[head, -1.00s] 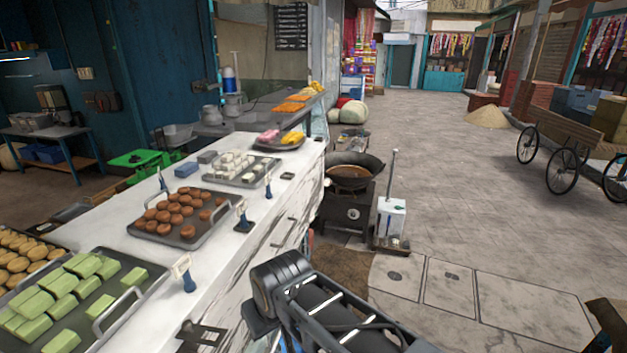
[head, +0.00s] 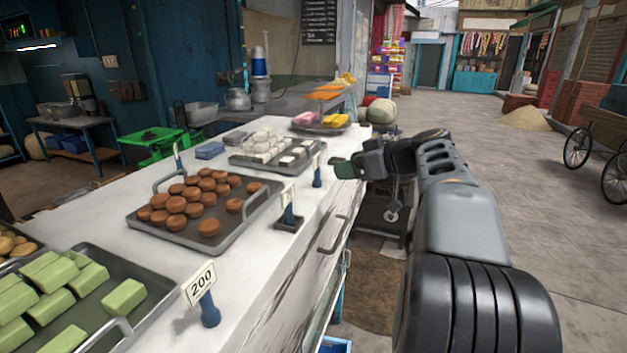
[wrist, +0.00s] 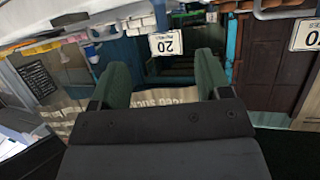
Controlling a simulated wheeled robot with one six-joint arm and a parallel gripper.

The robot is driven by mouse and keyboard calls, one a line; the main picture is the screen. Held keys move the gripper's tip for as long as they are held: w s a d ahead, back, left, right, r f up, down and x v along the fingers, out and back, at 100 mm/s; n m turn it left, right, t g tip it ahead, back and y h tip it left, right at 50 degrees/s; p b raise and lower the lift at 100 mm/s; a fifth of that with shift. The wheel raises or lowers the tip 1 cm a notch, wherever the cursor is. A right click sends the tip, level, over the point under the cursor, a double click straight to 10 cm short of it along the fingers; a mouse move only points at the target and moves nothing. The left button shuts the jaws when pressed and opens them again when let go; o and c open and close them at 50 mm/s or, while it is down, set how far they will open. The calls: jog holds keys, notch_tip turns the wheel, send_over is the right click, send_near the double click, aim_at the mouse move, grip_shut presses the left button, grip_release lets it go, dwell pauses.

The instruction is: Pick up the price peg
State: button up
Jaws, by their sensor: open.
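Several price pegs with blue bases and white cards stand on the white counter (head: 255,262). The nearest peg (head: 202,288) reads 200 and stands by the tray of green sweets. A second peg (head: 289,207) stands on a small dark base right of the brown-sweets tray. A third peg (head: 317,172) stands farther back, just left of my gripper (head: 345,169). My gripper is empty, at the counter's right edge. In the wrist view, its green fingers (wrist: 162,75) are apart, and a price card (wrist: 166,43) shows between and beyond them. Another card (wrist: 305,33) is at the right.
Trays of green sweets (head: 130,340), brown sweets (head: 228,236) and pale sweets (head: 285,163) cover much of the counter. A metal handle (head: 338,235) sticks out from its front. A wooden cart (head: 605,135) stands far right. The paved lane (head: 510,150) between is open.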

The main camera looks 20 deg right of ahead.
aim_at(317, 171)
jog(key=shift+p+x, duration=1.15)
jog(key=shift+x, duration=4.75)
jog(key=shift+c, duration=0.4)
jog(key=c, duration=0.8)
